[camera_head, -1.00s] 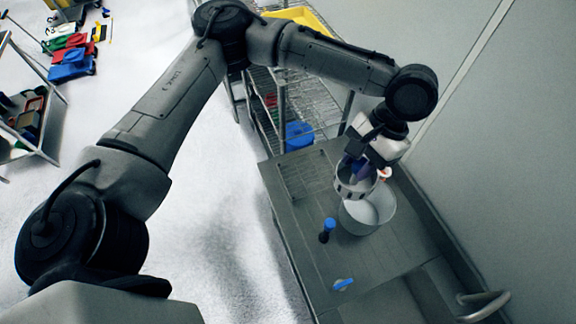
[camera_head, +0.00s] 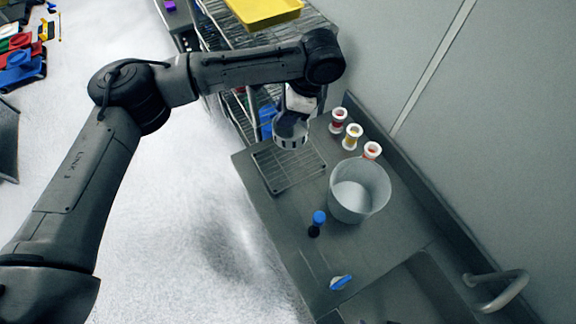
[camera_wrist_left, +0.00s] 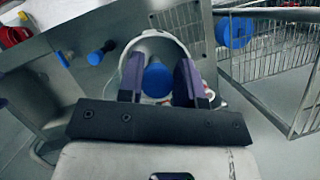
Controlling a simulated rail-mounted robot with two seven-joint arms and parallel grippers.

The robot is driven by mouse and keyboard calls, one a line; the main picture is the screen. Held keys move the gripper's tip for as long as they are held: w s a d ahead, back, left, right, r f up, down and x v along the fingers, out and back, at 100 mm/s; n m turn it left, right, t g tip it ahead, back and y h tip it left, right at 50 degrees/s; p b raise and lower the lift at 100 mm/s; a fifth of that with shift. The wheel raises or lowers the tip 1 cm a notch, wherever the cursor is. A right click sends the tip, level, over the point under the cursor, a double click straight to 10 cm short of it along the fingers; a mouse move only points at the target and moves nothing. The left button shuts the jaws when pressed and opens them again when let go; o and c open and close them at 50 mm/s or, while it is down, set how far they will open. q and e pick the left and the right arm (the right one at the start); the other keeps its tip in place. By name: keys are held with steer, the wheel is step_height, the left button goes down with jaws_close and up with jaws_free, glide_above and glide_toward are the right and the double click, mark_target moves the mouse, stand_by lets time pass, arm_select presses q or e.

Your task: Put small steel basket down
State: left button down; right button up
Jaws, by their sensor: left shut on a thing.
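The small steel basket (camera_head: 292,140) is a short round cup with a slotted wall. My left gripper (camera_head: 291,118) is shut on it from above, and its purple fingers (camera_wrist_left: 158,82) show in the left wrist view. The basket's pale rim (camera_wrist_left: 137,49) shows beyond them, with a round blue part (camera_wrist_left: 156,80) between the fingers. In the head view the basket overlaps the far part of a flat wire rack (camera_head: 288,172) on the steel counter. I cannot tell whether it touches the rack. My right gripper is not in view.
A large grey pot (camera_head: 360,190) stands right of the rack. Three white-capped jars (camera_head: 353,137) stand along the wall side. A blue-topped dark bottle (camera_head: 317,222) and a blue-and-white item (camera_head: 340,282) are nearer the sink (camera_head: 405,300). Wire shelving (camera_head: 240,105) adjoins the counter's far end.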

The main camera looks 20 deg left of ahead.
arm_select(q)
steer(key=shift+w+a+f+m+t+h+b, duration=0.35)
steer(key=shift+w+f+m+t+b, duration=1.25)
steer(key=shift+f, duration=4.15)
steer(key=shift+w+a+f+m+t+h+b, duration=0.3)
steer(key=shift+w+f+m+b, duration=1.65)
steer(key=shift+f+m+b, duration=2.8)
steer(key=shift+w+a+f+m+t+h+b, duration=0.3)
steer(key=shift+w+f+m+t+b, duration=1.2)
steer(key=shift+f, duration=5.3)
steer(key=shift+w+m+g+p, duration=0.3)
steer(key=shift+m+g+p, duration=0.1)
steer(key=shift+m+p, duration=0.35)
steer(key=c, duration=0.8)
jaws_free()
steer(key=shift+f, duration=0.1)
steer(key=p+v, duration=0.1)
steer(key=v, duration=1.1)
